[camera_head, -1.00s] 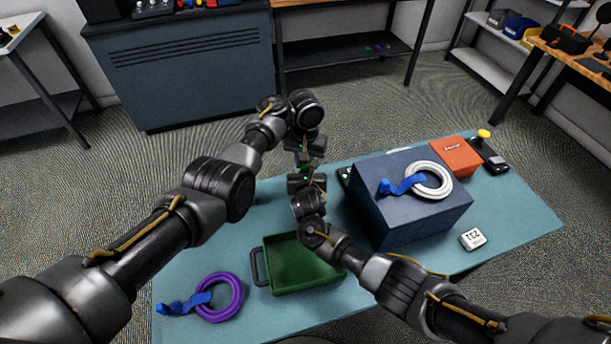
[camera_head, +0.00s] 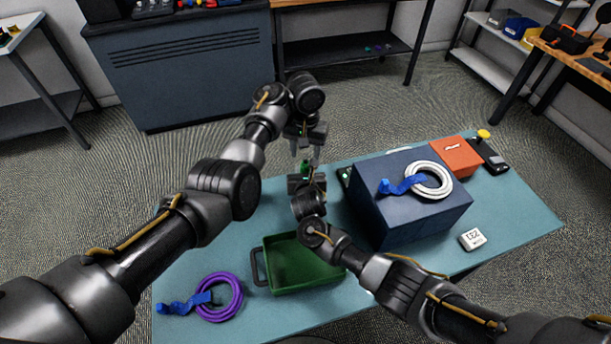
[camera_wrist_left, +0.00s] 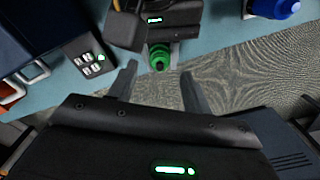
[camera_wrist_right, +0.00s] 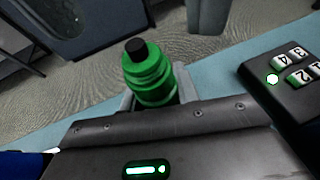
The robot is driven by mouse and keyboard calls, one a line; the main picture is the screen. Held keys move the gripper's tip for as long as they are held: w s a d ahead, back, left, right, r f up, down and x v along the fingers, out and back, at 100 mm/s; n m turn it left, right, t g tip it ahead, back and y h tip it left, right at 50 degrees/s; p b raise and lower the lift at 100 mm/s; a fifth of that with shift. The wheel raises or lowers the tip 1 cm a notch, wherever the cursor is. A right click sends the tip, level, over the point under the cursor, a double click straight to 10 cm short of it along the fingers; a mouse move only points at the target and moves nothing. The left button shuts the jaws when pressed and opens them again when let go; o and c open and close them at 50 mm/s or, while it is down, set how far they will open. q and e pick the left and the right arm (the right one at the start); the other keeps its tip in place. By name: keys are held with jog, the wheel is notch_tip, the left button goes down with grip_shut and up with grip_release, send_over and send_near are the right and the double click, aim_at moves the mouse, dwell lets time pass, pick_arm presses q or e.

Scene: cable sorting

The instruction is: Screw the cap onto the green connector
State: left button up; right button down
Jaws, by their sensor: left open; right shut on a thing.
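The green connector (camera_head: 305,168) stands upright in my right gripper (camera_head: 306,183), which is shut on it near the table's far edge. In the right wrist view the green connector (camera_wrist_right: 149,76) shows stacked ribbed green rings and a black tip. I cannot tell which part, if any, is a separate cap. My left gripper (camera_head: 306,154) is open and empty, pointing down just above the connector. In the left wrist view its fingers (camera_wrist_left: 158,72) are spread, with the connector (camera_wrist_left: 159,57) between and beyond them, apart from both.
A green tray (camera_head: 262,268) lies below my right arm. A purple cable coil (camera_head: 238,300) lies at front left. A blue box (camera_head: 400,222) bearing a white cable coil (camera_head: 446,180) stands at right. A small numbered device (camera_wrist_left: 90,60) lies between box and connector.

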aim_at(305, 160)
pick_arm(q)
jog(key=shift+w+r+n, duration=0.1)
jog(key=shift+r+n, duration=0.3)
jog(key=shift+n, duration=0.4)
jog(key=shift+c, duration=0.4)
notch_tip(305, 160, up, 3)
jog(key=n, duration=0.5)
jog(key=shift+f, duration=0.15)
jog(key=shift+f, duration=0.1)
jog(key=shift+f, duration=3.95)
